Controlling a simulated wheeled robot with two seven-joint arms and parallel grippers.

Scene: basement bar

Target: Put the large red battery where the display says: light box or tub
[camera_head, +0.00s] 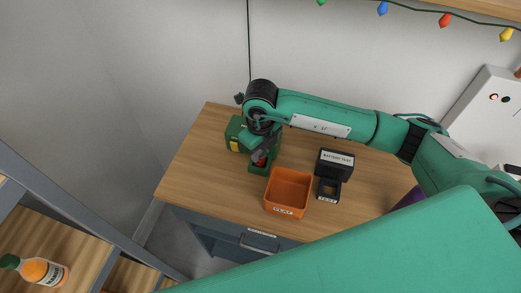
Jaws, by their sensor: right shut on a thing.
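My right gripper (263,150) points down at the left of the wooden counter, shut on the red battery (261,161), of which only a small red part shows. The battery is at the green light box (236,132), which has a yellow label and a low green part (257,169) in front. I cannot tell whether the battery is inside it or just above. The orange tub (288,175) stands to the right, apart from the gripper. A black battery tester (335,163) is labelled "BATTERY TEST"; no result is readable. My left gripper is not in view.
A small black dock (328,189) sits in front of the tester. A purple thing (409,198) is partly hidden by my arm. A wooden shelf with an orange bottle (42,270) is at lower left. The counter's left front is clear.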

